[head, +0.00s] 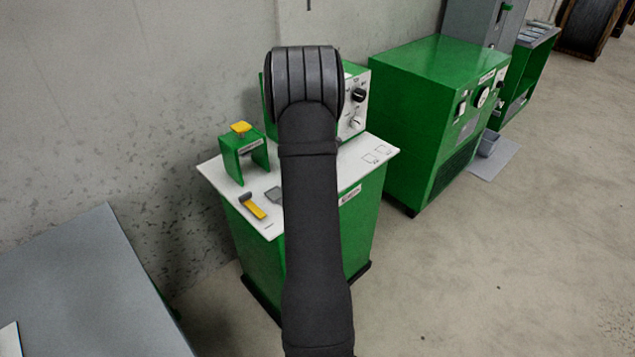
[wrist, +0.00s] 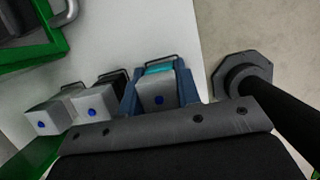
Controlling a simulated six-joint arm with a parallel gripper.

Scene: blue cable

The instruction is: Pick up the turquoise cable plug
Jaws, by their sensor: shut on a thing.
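In the wrist view the turquoise cable plug (wrist: 159,69) shows as a turquoise strip behind a light grey block with a blue dot and a thin wire loop. Dark blue jaws, which look like my gripper (wrist: 158,90), stand on both sides of it and are shut on it. The plug is still close to the white panel, and I cannot tell whether it is clear of it. In the head view my dark arm hides the gripper and the plug.
Two similar grey blocks with blue dots stand left of the plug, one near (wrist: 95,101) and one farther left (wrist: 46,118). The green cabinet (head: 258,258) has a white top (head: 378,156) with a yellow-topped green bracket (head: 240,150). A larger green cabinet (head: 425,85) stands right.

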